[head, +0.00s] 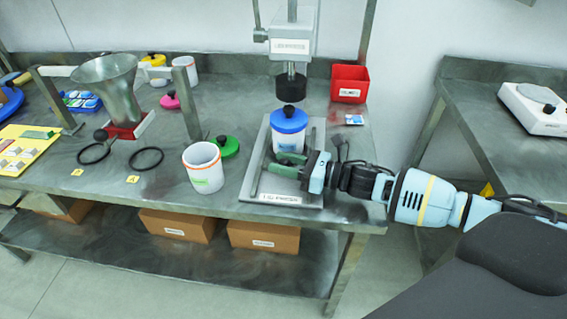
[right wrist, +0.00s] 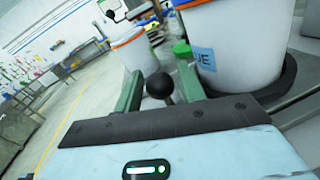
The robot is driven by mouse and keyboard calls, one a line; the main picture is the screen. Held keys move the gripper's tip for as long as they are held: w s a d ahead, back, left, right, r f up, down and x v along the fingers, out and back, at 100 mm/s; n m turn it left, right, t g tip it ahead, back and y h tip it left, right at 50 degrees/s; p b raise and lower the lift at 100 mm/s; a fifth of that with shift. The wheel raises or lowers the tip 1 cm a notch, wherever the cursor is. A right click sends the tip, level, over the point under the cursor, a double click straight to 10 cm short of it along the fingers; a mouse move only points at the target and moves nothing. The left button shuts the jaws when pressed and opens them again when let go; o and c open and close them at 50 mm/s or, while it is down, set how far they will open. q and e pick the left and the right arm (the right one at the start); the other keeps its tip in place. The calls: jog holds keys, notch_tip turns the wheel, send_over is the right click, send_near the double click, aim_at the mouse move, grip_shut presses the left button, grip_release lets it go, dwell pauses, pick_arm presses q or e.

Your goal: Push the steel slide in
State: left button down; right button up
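Under the steel funnel (head: 112,85) on the left part of the bench, a red frame (head: 130,128) holds the slide area, with a black knob (head: 101,135) at its front left. How far the steel slide is in cannot be told. My right gripper (head: 264,175) is well to the right of it, over a labelled steel plate (head: 245,207), beside a white jar with a blue lid (head: 288,121). In the right wrist view its green fingers (right wrist: 160,88) are apart, with a black ball knob (right wrist: 159,84) showing between them; contact cannot be told. My left gripper is out of view.
A white open jar (head: 204,170) and a green lid (head: 228,146) stand between the funnel and my right gripper. Two black rings (head: 146,159) lie before the funnel. A press head (head: 291,46) hangs above the blue-lidded jar. A red bin (head: 350,82) stands behind.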

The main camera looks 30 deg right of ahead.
jog(key=shift+o, duration=0.6)
jog(key=v, duration=0.6)
jog(key=shift+b, duration=0.4)
jog(key=shift+v, duration=0.9)
jog(key=shift+r, duration=0.1)
